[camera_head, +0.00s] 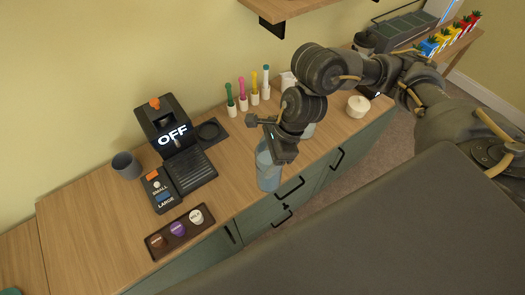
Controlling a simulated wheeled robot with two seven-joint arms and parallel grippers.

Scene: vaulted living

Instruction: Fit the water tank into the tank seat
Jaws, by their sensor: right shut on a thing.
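The water tank (268,172) is a clear, bluish container in the middle of the view. My right gripper (279,146) is shut on its upper part and holds it near the counter's front edge. I cannot tell whether its base touches anything. A dark round recess, which looks like the tank seat (209,131), is beside the black coffee machine (168,125), on its right. The tank is apart from this seat, to the right and nearer the front. The machine's display reads OFF. My left gripper is not in view.
A grey cup (126,165) stands left of the machine. A control pad (160,190) and a pod tray (180,232) lie in front. Several colored-handled items in white holders (243,99) stand behind the tank. A white lidded pot (358,106) is at right. Counter between seat and tank looks clear.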

